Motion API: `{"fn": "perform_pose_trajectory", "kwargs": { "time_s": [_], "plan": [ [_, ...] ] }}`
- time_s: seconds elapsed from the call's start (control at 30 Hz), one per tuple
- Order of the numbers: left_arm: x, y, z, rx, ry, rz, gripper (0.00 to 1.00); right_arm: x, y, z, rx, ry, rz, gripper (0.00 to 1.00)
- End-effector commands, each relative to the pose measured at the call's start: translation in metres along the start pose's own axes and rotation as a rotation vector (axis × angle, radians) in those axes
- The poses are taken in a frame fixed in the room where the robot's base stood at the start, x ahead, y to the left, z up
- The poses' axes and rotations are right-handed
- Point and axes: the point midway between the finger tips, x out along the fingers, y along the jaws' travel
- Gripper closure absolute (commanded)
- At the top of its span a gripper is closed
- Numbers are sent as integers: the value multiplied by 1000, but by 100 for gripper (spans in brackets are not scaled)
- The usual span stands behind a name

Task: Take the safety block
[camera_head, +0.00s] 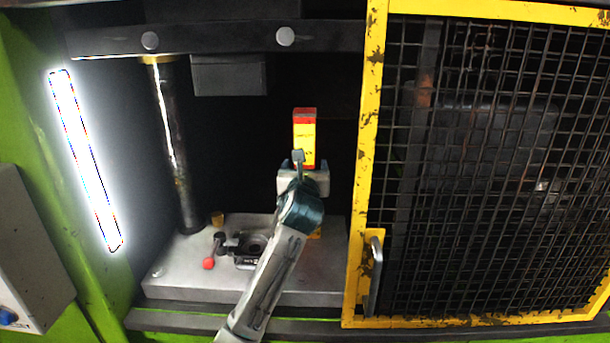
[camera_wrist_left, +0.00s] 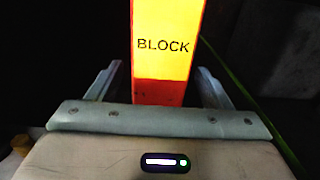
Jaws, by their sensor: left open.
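The safety block (camera_head: 304,135) is an upright yellow post with a red top, standing inside the press near the mesh gate. In the left wrist view the block (camera_wrist_left: 166,45) is bright yellow with a red band and the word BLOCK. My left gripper (camera_head: 304,166) is in front of the block, its arm reaching in from below. In the left wrist view its fingers (camera_wrist_left: 160,85) are open, one on each side of the block, with gaps visible. The block's lower part is mostly hidden by the gripper and arm. My right gripper is not in view.
A yellow-framed mesh gate (camera_head: 365,200) with a handle (camera_head: 376,275) stands close on the right. A dark column (camera_head: 175,150) rises on the left. On the grey press bed (camera_head: 180,280) are a die fixture (camera_head: 250,248) and a red-knobbed lever (camera_head: 208,263). A lit lamp (camera_head: 86,160) is at left.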

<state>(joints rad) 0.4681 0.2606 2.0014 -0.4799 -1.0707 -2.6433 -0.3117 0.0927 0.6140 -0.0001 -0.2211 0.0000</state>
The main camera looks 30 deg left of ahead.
Motion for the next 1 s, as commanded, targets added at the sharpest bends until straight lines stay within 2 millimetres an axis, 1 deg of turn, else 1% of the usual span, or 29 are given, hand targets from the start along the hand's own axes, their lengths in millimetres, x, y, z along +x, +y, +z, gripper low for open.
{"fn": "perform_pose_trajectory", "kwargs": {
  "time_s": [0.03, 0.1, 0.2, 0.33, 0.5, 0.53, 0.6, 0.67, 0.7, 0.9, 1.0],
  "plan": [
    [9, 0, 2, 1, -1, 2, 27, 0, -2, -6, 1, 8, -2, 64],
    [20, 1, 3, 0, -1, 2, 27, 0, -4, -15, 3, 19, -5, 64],
    [32, 1, 3, 0, -1, 1, 27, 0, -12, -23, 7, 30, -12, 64],
    [38, 0, 2, 0, -1, 0, 27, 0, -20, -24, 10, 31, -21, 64],
    [38, 0, 2, -1, -1, 0, 27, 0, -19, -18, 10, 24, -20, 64],
    [38, 0, 2, -1, -1, 0, 29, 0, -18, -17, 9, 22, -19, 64],
    [38, 0, 2, -1, -1, 0, 43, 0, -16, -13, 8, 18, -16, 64],
    [38, 0, 2, -1, -1, 0, 55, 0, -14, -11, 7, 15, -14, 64],
    [38, 0, 2, -1, -1, 0, 63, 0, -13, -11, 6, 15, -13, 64],
    [38, 0, 2, -1, -1, 0, 100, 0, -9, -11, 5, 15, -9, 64],
    [37, 0, 5, -2, -7, -1, 100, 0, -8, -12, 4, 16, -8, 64]
  ]
}}
